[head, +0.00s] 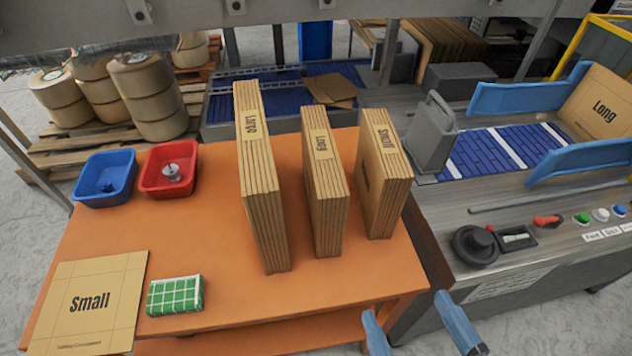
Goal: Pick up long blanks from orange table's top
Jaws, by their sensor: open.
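The long blanks (327,195) stand upright as a stack near the middle of the orange table (210,235), with "Long" printed on the top label. A taller stack of large blanks (262,190) stands just to their left. A stack of small blanks (383,180) stands just to their right. Narrow gaps show between the stacks. My gripper (406,306) shows two blue fingers at the bottom right, spread apart with nothing between them. It is in front of the table's near right corner, apart from the stacks.
A blue bin (103,190) and red bin (168,180) sit at the table's back left. A flat small blank (88,300) and a green-white box (175,294) lie at the front left. The packer's control panel (540,240) and blue guides (530,92) are at the right.

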